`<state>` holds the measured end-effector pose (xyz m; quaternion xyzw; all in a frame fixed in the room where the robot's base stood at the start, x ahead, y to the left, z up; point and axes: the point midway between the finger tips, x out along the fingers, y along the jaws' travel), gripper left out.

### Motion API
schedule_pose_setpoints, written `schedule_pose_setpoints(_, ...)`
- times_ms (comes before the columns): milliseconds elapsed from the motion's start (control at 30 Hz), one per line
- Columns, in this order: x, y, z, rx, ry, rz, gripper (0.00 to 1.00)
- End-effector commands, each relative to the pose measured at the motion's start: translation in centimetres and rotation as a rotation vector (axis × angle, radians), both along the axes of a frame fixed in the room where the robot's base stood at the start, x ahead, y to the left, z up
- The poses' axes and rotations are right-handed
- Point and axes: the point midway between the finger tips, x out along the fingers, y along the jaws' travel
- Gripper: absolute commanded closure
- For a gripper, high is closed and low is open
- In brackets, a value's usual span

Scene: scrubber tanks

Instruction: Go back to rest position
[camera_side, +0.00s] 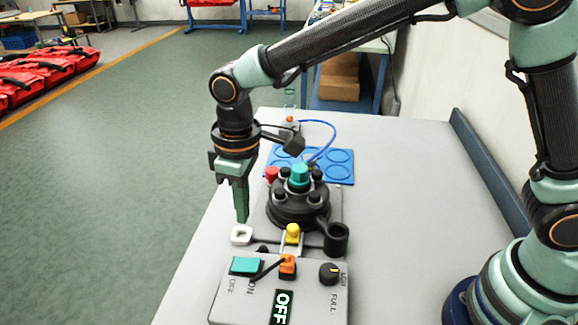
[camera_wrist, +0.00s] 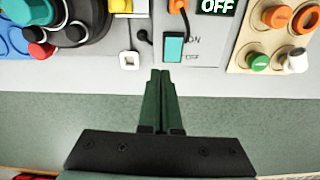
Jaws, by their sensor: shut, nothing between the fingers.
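My gripper (camera_side: 241,218) points straight down near the left edge of the table in the side view. Its green fingers are closed together with nothing between them; they also show at the centre of the wrist view (camera_wrist: 161,75). In the side view the fingertips are just above and behind a small white square ring (camera_side: 241,235). The black round device (camera_side: 298,210) with a teal knob stands to the right of the fingers. A grey control box (camera_side: 232,300) with a teal switch (camera_side: 246,265) and a display reading OFF (camera_side: 282,306) is in front.
A blue tray (camera_side: 340,168) with round recesses lies behind the device. A beige panel (camera_wrist: 243,50) with coloured knobs is at the right in the wrist view. A black cup (camera_side: 336,238) stands beside the device. The right part of the table (camera_side: 400,200) is clear.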

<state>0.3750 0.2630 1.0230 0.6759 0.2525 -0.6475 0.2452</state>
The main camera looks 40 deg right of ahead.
Motion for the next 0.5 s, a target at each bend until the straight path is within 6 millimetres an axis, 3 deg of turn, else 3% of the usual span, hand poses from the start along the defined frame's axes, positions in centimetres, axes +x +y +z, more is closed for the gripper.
schedule_pose_setpoints(200,0.3,-7.4,5.5,0.059,-0.094,-0.173,1.0)
schedule_pose_setpoints(500,-2.6,-16.9,10.0,0.118,-0.23,-0.407,1.0)
